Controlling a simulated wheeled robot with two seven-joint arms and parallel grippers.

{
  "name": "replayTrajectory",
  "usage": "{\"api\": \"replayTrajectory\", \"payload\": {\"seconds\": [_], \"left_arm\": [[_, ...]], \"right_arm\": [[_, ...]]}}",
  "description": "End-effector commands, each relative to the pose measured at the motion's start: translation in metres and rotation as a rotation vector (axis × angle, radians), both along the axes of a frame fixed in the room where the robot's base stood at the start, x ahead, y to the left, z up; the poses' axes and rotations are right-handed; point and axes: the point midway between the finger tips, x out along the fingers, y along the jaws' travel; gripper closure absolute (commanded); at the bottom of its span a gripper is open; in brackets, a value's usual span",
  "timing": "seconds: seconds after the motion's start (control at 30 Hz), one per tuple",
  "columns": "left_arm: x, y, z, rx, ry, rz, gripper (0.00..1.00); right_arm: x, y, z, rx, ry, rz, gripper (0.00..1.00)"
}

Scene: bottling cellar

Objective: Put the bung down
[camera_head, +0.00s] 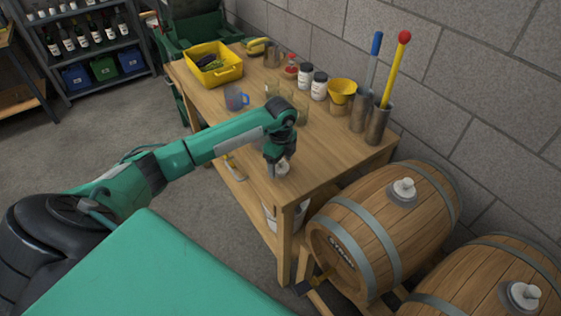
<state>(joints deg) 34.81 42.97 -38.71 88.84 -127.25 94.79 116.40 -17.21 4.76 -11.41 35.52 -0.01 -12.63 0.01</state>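My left gripper (277,168) points down over the near end of the wooden workbench (330,152). A small pale bung (283,169) shows at its fingertips, and the fingers appear closed on it. The bung is at or just above the bench top; I cannot tell whether it touches. The fingers hide part of it. My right gripper is not in view.
Glasses (300,108), a blue measuring jug (236,98), jars (319,86), a yellow funnel (342,91) and metal cylinders with tall tools (377,125) stand farther back. A yellow crate (214,66) is at the far end. Bare bench top surrounds the gripper.

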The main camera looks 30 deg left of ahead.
Motion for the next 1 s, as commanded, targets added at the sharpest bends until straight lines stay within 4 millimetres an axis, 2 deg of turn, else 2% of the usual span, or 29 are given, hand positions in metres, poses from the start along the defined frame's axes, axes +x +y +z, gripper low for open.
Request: {"api": "replayTrajectory", "payload": {"seconds": [0.23,0.37,0.47,0.8,1.0], "left_arm": [[0.0,0.0,0.001,0.0,0.0,0.0,0.27],[0.001,0.0,0.009,-0.001,-0.003,-0.001,0.27],[0.001,0.0,0.026,0.0,-0.006,0.0,0.27],[0.001,0.0,0.096,0.0,-0.005,0.0,0.27],[0.001,0.0,0.119,0.0,-0.002,0.001,0.27]], "right_arm": [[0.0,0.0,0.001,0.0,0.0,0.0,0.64],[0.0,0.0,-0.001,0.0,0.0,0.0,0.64],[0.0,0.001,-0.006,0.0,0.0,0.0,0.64],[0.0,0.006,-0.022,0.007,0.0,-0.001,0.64],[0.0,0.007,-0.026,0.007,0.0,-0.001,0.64]]}}
